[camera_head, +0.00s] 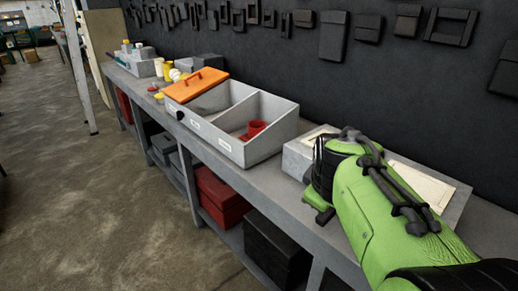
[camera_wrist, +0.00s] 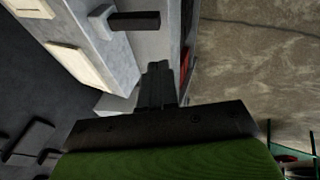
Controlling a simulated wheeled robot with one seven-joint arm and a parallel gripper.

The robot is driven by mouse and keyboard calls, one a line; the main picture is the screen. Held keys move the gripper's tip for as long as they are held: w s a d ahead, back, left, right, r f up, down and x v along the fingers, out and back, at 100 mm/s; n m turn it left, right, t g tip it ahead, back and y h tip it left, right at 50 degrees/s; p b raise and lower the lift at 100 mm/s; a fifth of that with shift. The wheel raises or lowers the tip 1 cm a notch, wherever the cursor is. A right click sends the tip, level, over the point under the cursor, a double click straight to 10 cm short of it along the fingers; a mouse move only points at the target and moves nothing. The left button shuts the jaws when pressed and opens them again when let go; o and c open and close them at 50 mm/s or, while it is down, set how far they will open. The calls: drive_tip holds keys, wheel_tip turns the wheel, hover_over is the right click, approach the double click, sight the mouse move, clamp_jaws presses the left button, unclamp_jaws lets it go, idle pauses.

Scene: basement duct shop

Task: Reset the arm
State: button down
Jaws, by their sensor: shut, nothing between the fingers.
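My green arm reaches in from the lower right of the head view, over the right part of the grey workbench (camera_head: 285,190). My gripper (camera_wrist: 157,70) shows in the wrist view as dark fingers close together, shut and empty. In the head view its fingers are mostly hidden by the wrist, with a dark part showing at the lower left of it. A grey two-compartment bin (camera_head: 270,150) stands on the bench left of my arm, apart from it.
A low grey box (camera_head: 296,157) with pale panels stands behind my wrist. Yellow and white containers (camera_head: 168,70) and a grey tray (camera_head: 138,65) stand farther along. Red crates (camera_head: 222,197) and dark boxes fill the lower shelf. The dark wall borders the bench; open floor (camera_head: 85,210) lies left.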

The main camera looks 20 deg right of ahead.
drive_tip(key=s+a+r+m+y+p, duration=0.1)
drive_tip(key=s+a+m+p, duration=0.1)
drive_tip(key=s+a, duration=0.5)
drive_tip(key=s+a+r+m+y+p, duration=0.2)
drive_tip(key=s+a+p, duration=0.3)
drive_tip(key=s+a, duration=0.3)
drive_tip(key=shift+s+r+m+t, duration=0.3)
drive_tip(key=shift+m+t, duration=0.1)
drive_tip(key=shift+m, duration=0.3)
